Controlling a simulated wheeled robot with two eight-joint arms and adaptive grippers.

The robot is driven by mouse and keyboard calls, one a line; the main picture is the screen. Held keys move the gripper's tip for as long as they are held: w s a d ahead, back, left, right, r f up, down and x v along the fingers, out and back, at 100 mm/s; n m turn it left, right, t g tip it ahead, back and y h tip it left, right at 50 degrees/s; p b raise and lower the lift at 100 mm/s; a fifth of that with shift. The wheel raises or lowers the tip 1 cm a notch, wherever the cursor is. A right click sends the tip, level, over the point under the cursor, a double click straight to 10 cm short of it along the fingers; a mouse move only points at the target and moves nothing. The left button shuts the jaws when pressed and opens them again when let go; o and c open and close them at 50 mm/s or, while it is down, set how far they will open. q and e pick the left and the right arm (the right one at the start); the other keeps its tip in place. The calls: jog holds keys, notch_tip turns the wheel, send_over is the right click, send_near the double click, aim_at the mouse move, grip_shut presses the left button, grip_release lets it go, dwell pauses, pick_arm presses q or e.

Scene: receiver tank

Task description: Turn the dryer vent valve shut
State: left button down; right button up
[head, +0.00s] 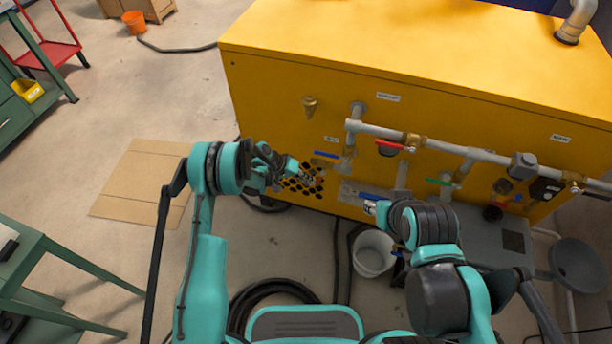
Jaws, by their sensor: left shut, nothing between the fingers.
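Several lever valves sit on the grey pipework on the front of the yellow cabinet (270,100). One has a blue lever (326,154), one a red lever (389,145) and one a green lever (438,181). Another blue lever (372,196) shows lower down. The labels are too small to read, so I cannot tell which is the dryer vent valve. My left gripper (312,178) is shut and empty, just below the upper blue lever and in front of the cabinet's vent holes. My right gripper (370,208) is by the lower blue lever; its fingers are mostly hidden and contact is unclear.
A white bucket (373,255) stands on the floor below the pipes. Black hose (275,292) lies coiled near my base. A flat cardboard sheet (137,182) lies at left. Green benches stand at the left edge. The floor between cardboard and cabinet is mostly clear.

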pick_arm(q)
jog(key=shift+s+d+f, duration=0.15)
jog(key=shift+d+f, duration=0.1)
jog(key=shift+d, duration=0.15)
jog(key=shift+d+f, duration=0.1)
dwell(0.5)
